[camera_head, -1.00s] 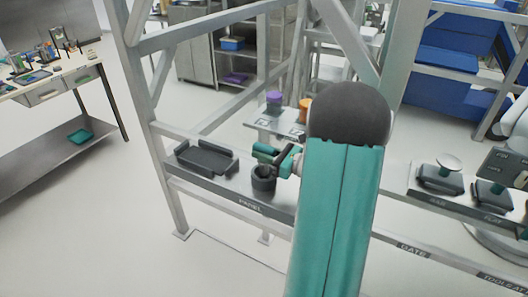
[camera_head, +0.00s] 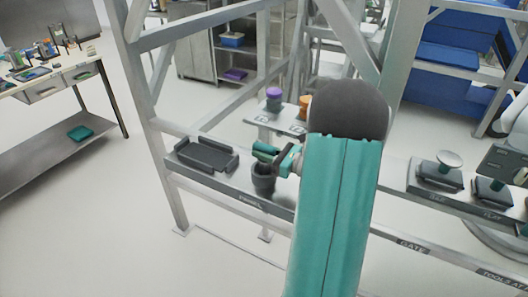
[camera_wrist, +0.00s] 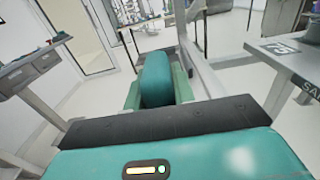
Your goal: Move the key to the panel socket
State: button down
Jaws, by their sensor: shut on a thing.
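The key shows as a teal rounded piece (camera_wrist: 156,78) between the green fingers of my gripper (camera_wrist: 158,92) in the wrist view. In the head view the key's teal end (camera_head: 264,148) sticks out left of my gripper (camera_head: 279,160). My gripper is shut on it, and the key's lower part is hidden. The panel socket, a dark round cup (camera_head: 263,183), stands on the shelf marked PANEL (camera_head: 252,200). The key and gripper are at the cup's top edge in the picture. I cannot tell whether they touch it.
A dark tray (camera_head: 205,157) lies left of the cup on the same shelf. A purple-topped item (camera_head: 273,94) and an orange one (camera_head: 305,104) stand on a surface behind. Knobbed dark blocks (camera_head: 437,177) stand at the right. Metal frame posts rise around the shelf.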

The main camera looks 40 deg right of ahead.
jog(key=shift+f, duration=1.2)
dwell(0.5)
jog(key=c, duration=0.5)
grip_release()
jog(key=shift+r, duration=4.5)
